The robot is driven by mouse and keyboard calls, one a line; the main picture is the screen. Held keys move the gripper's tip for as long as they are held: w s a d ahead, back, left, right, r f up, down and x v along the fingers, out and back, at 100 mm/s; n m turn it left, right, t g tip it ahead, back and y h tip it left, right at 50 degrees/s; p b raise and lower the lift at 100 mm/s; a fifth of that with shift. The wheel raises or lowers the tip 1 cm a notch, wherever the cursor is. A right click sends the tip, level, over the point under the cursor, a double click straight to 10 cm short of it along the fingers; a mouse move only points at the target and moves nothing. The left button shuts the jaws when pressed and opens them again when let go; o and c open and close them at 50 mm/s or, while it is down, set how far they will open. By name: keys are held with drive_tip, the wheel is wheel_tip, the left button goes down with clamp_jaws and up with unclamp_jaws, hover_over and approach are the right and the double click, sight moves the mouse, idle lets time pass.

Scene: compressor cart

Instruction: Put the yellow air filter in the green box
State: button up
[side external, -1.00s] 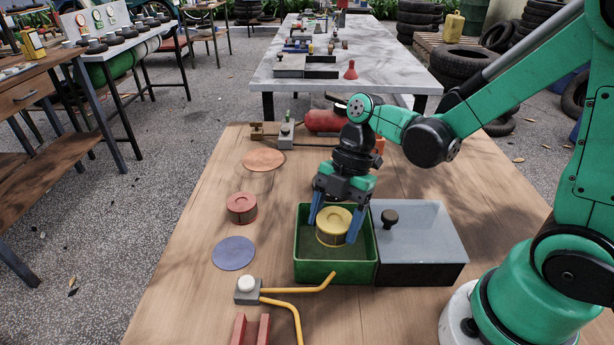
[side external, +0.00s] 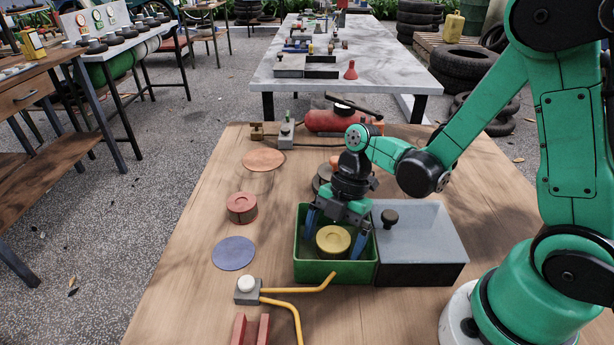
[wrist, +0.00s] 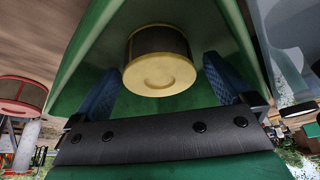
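The yellow air filter (side external: 333,240) is a short round cylinder inside the green box (side external: 320,278), appearing to rest on its floor. In the wrist view the filter (wrist: 160,62) sits against the green interior of the box (wrist: 75,70). My gripper (side external: 335,243) reaches down into the box with its blue fingers on either side of the filter. The wrist view shows gaps between the filter and both fingers, so my gripper (wrist: 158,70) is open. The filter's contact with the floor is partly hidden.
A grey-lidded dark box (side external: 425,250) with a black knob adjoins the green box on the right. A red round can (side external: 241,208) and a blue disc (side external: 233,253) lie to the left. A yellow-piped valve (side external: 248,290) is in front. A red tank (side external: 330,120) stands behind.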

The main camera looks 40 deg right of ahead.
drive_tip(key=shift+r, duration=0.1)
drive_tip(key=d+r+m+t+h, duration=0.2)
drive_tip(key=r+m+t, duration=0.2)
drive_tip(key=m, duration=0.6)
drive_tip(key=d+r+m+t+h, duration=0.2)
drive_tip(key=r+m+t, duration=0.2)
drive_tip(key=r+m, duration=0.4)
drive_tip(key=shift+w+d+r+m+h, duration=0.15)
drive_tip(key=shift+r+m+h, duration=0.15)
drive_tip(key=shift+m, duration=0.8)
